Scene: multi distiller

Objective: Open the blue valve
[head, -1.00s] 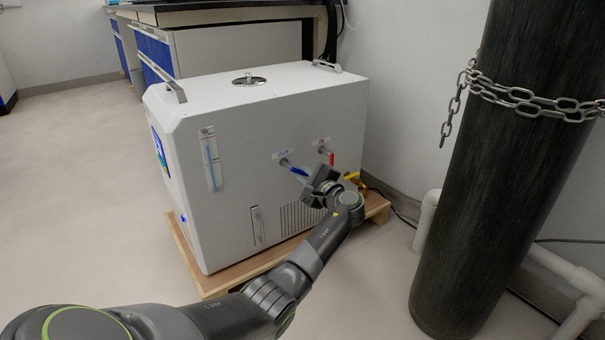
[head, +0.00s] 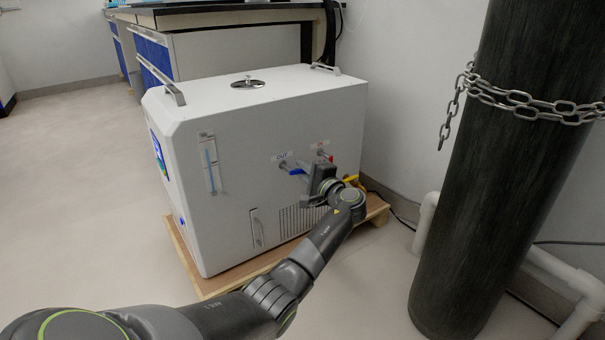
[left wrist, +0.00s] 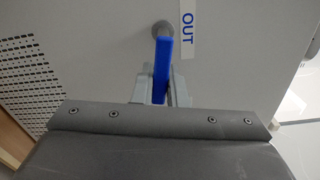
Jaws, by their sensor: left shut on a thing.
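The blue valve handle (head: 297,171) is on the side of the white machine (head: 262,195), just below the "OUT" label (head: 283,156). In the left wrist view the blue handle (left wrist: 162,62) stands upright in the picture, below a round metal fitting (left wrist: 162,29). My left gripper (head: 308,176) is shut on the blue handle, with a finger on each side of it; the gripper also shows in the left wrist view (left wrist: 160,90). The handle's lower end is hidden by the gripper. A red valve handle (head: 330,157) is close by on the right. My right gripper is not in view.
The machine stands on a wooden pallet (head: 203,283). A dark cylinder (head: 500,190) with a chain (head: 525,104) stands at the right, beside white pipes (head: 560,262). A yellow part (head: 350,179) is just behind my gripper. The floor at left is clear.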

